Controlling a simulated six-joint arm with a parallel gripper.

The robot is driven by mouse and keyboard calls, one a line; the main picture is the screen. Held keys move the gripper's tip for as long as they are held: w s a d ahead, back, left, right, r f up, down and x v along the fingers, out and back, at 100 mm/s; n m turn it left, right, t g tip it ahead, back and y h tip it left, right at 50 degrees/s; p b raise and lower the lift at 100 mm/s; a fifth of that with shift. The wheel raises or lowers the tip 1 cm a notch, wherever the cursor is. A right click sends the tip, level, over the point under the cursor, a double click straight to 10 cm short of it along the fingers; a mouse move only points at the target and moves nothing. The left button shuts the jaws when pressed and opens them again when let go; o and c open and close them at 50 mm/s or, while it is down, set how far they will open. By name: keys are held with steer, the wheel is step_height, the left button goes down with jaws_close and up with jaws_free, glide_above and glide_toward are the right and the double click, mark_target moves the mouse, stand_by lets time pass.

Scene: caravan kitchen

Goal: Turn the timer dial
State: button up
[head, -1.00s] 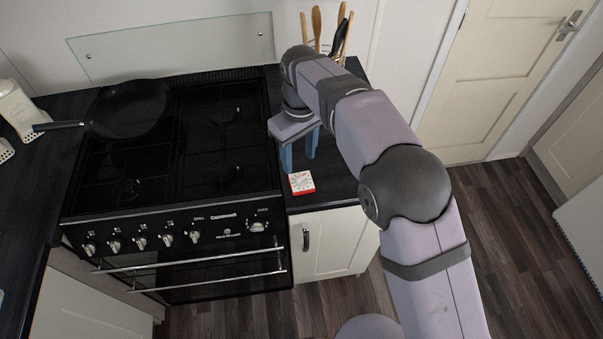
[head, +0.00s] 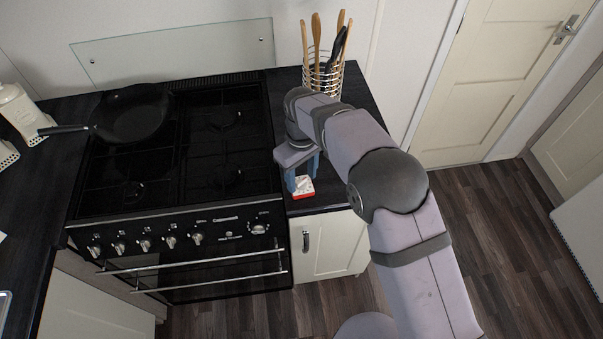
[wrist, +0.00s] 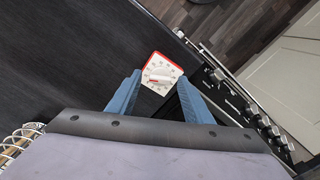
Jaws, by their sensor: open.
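The timer (head: 303,190) is a small white block with a red edge. It lies on the dark counter to the right of the stove, near the counter's front edge. In the wrist view the timer (wrist: 161,74) shows its white face with markings and a raised white dial (wrist: 160,77) in the middle. My gripper (head: 303,188) is open, with its blue fingers pointing down at the timer. In the wrist view my gripper's fingertips (wrist: 160,80) lie on either side of the timer's lower part. I cannot tell whether they touch it.
The black stove (head: 180,150) with a frying pan (head: 131,113) stands left of the timer. Its knobs (head: 198,239) line the front. A wire utensil holder (head: 322,78) stands behind my arm. A white cabinet (head: 327,245) is below the counter.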

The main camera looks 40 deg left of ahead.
mark_target(302, 181)
steer(key=shift+f, duration=0.1)
steer(key=c, duration=1.1)
steer(key=shift+o, duration=0.2)
steer(key=shift+m, duration=0.8)
steer(key=o, duration=1.1)
steer(key=shift+c, duration=0.2)
steer(key=shift+r+b, duration=1.5)
steer(key=shift+r, duration=2.2)
